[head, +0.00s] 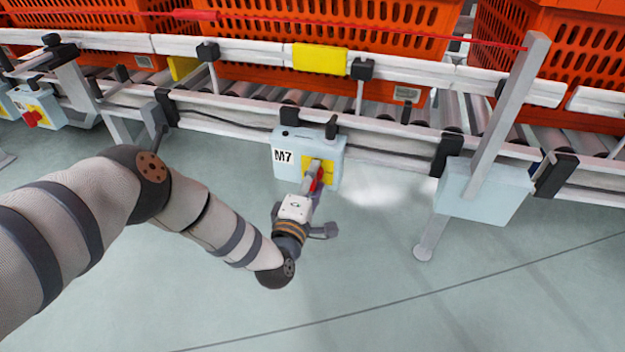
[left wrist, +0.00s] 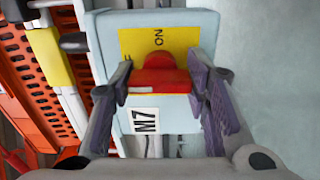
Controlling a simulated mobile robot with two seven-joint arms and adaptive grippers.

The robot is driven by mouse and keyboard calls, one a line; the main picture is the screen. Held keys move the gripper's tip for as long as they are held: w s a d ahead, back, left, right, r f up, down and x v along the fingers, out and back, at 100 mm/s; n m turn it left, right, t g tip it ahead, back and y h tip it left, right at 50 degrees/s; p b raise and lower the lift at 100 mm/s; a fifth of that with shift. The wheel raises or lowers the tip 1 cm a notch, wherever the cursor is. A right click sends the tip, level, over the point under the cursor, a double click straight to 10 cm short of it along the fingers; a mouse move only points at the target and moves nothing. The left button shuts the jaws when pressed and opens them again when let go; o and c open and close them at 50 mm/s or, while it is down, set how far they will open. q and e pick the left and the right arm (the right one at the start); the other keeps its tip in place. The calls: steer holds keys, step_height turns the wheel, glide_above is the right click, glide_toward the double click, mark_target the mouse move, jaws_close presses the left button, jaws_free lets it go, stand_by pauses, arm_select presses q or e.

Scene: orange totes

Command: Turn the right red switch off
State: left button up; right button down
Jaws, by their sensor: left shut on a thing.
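The right red switch (head: 317,181) is on a yellow plate on the pale blue box marked M7 (head: 292,141), below the conveyor. In the left wrist view the red switch (left wrist: 160,82) has its wide bar lying across the picture between my fingers. "ON" reads on the yellow plate above it; another label is mostly hidden behind the left finger. My left gripper (head: 316,172) is shut on this switch, one finger at each end of the bar, and it also shows in the left wrist view (left wrist: 161,76). My right gripper is not in view.
Another red switch (head: 33,117) on a similar box is at the far left. Orange totes (head: 325,40) stand on the roller conveyor behind. A grey post with a pale box (head: 485,195) stands to the right. The floor (head: 400,300) in front is clear.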

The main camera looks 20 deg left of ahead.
arm_select(q)
steer(key=shift+d, duration=0.15)
stand_by(0.4)
steer(key=o, duration=1.2)
steer(key=shift+c, duration=0.2)
steer(key=s, duration=1.2)
steer(key=shift+d, duration=0.4)
steer(key=shift+r, duration=0.1)
